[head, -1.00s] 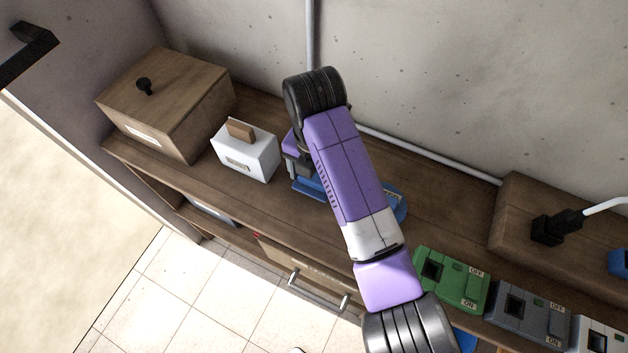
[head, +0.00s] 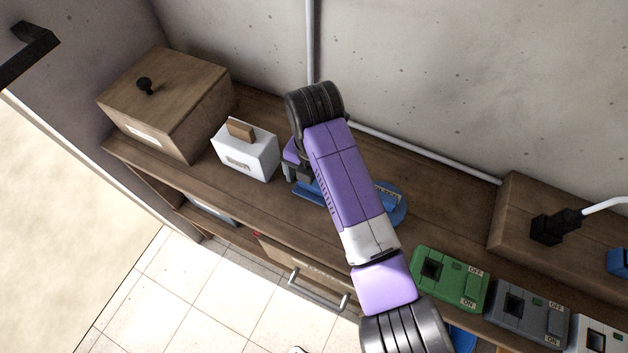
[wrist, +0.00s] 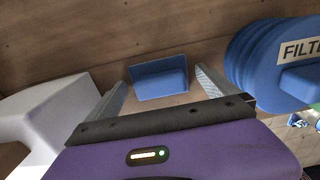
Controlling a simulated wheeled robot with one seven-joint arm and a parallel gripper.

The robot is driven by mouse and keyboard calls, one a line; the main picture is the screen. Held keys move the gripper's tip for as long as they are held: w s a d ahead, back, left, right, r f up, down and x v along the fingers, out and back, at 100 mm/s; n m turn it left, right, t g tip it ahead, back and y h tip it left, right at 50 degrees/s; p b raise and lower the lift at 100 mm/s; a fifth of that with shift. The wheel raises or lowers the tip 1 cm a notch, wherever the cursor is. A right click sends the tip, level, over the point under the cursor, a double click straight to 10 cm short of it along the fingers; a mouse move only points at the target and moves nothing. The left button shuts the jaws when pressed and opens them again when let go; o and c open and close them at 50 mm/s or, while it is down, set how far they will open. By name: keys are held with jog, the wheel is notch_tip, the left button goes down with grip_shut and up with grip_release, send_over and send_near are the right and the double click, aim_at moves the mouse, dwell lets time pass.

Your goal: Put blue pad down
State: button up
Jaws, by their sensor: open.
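The blue pad (wrist: 158,86) is a small blue block with a raised back. In the wrist view it is on the wooden surface between and beyond my fingertips, with a gap to each finger. My gripper (wrist: 160,75) is open, its two grey fingers spread. In the head view my gripper (head: 291,172) is low over the shelf, mostly hidden by my purple arm. Blue shows beside it there, but I cannot tell pad from filter.
A round blue filter (wrist: 262,70) stands close on the right, and a white box (head: 245,152) close on the left. A lidded wooden box (head: 170,105) is further left. A green switch box (head: 450,280) and others stand at right.

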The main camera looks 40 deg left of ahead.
notch_tip(320, 180, up, 12)
jog(key=p, duration=0.2)
jog(key=shift+r, duration=0.15)
dwell(0.7)
